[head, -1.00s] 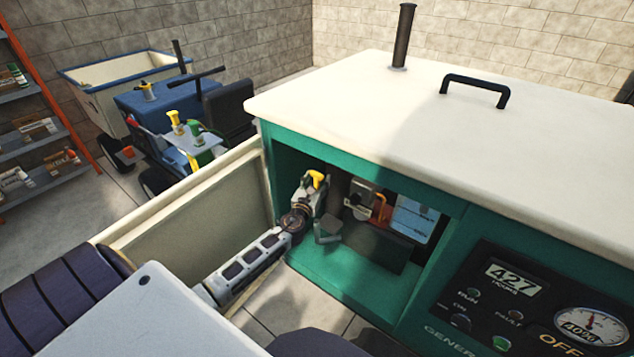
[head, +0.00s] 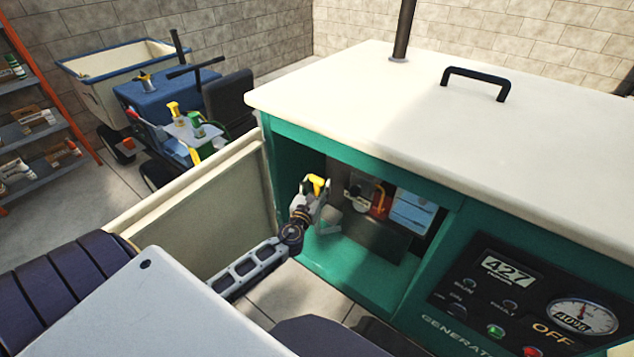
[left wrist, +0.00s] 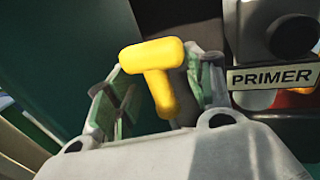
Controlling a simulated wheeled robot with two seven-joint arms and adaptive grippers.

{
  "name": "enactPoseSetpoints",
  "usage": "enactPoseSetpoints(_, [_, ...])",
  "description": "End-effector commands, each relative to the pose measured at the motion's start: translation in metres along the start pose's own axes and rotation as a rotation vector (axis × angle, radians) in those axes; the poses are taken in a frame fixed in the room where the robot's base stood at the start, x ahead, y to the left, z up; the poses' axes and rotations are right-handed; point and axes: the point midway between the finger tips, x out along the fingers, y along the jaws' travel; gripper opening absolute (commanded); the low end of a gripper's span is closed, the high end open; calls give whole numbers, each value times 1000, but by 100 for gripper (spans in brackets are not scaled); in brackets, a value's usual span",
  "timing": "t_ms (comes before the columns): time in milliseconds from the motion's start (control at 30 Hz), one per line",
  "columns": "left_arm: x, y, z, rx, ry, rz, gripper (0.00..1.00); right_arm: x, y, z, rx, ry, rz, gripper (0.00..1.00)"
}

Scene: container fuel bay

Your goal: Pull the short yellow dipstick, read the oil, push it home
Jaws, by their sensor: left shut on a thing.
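The yellow T-shaped dipstick handle (head: 318,183) shows just inside the open bay of the green generator (head: 285,128). My left gripper (head: 312,194) is shut on it, and the handle stands up above the fingers. In the left wrist view the handle (left wrist: 154,60) sits between the two green-padded fingers of my left gripper (left wrist: 160,95). The dipstick's rod and the tube are hidden behind the gripper, so I cannot tell how far in it is, and no oil mark shows. My right gripper is not in view.
A PRIMER label (left wrist: 272,77) and grey part are right of the handle. An open cream door (head: 205,215) stands left of the bay. The control panel (head: 530,300) reads 427 hours and OFF. A cart tray (head: 185,133) with bottles and a shelf (head: 45,140) stand beyond.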

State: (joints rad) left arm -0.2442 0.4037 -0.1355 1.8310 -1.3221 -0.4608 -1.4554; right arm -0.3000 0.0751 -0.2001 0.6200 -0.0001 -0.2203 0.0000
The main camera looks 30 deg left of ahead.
Motion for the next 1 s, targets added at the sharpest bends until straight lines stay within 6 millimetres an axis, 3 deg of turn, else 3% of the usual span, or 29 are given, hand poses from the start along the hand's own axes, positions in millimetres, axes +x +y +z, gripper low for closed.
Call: enactPoseSetpoints(1000, [-70,-23,6,-1,0,0,29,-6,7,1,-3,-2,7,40])
